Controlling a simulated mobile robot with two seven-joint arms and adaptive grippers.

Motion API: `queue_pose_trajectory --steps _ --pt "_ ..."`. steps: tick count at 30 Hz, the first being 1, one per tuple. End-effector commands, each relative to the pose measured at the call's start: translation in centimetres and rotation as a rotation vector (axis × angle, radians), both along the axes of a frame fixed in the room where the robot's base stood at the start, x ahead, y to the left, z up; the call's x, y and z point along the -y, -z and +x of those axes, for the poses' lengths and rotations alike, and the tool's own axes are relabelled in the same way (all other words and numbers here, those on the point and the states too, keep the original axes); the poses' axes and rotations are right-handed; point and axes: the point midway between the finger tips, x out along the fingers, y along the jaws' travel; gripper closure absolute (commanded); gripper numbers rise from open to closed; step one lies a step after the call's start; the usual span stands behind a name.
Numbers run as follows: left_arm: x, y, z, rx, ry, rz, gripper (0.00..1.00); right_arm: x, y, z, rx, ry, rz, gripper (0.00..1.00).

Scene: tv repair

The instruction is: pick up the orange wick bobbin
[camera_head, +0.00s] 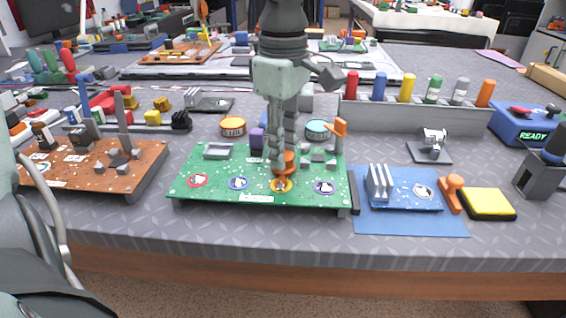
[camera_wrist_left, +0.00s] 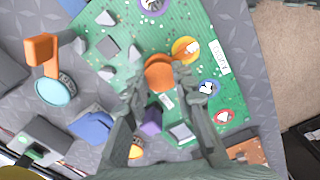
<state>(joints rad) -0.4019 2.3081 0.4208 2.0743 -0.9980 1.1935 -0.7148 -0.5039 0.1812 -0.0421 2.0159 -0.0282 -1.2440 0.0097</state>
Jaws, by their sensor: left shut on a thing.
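The orange wick bobbin (camera_head: 289,161) is at the green circuit board (camera_head: 240,172), just behind the yellow round mark on its front edge. My left gripper (camera_head: 278,158) reaches down from above and is shut on the bobbin. In the left wrist view, the bobbin (camera_wrist_left: 160,73) sits between the two fingertips (camera_wrist_left: 159,84), close to the yellow mark. I cannot tell whether the bobbin touches the board. The fingers hide part of it in the head view. My right gripper is not in view.
An orange-lidded tin (camera_head: 232,127) and a teal tin (camera_head: 318,128) stand behind the board. A brown board (camera_head: 95,160) lies left, a blue mat (camera_head: 410,222) right with a yellow pad (camera_head: 487,204) beside it. A grey rack (camera_head: 415,118) of coloured bottles stands behind.

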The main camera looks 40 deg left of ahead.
Motion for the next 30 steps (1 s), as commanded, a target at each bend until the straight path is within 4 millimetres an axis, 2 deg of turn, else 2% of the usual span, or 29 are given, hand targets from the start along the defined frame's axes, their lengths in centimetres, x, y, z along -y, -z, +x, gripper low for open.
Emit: queue_pose_trajectory --steps 10,16,24,30 --pt "0.0 -0.9 0.1 0.001 0.000 0.000 1.00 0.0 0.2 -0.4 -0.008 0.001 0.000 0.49" --pt "0.0 -4.1 0.1 0.006 0.000 0.001 1.00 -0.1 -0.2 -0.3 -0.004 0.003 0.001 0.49" --pt "-2.1 -7.7 -5.5 0.009 0.000 -0.004 1.00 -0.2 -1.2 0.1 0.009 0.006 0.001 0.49" --pt "-3.4 -9.7 -8.7 0.005 0.002 -0.002 1.00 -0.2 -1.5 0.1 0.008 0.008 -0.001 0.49"
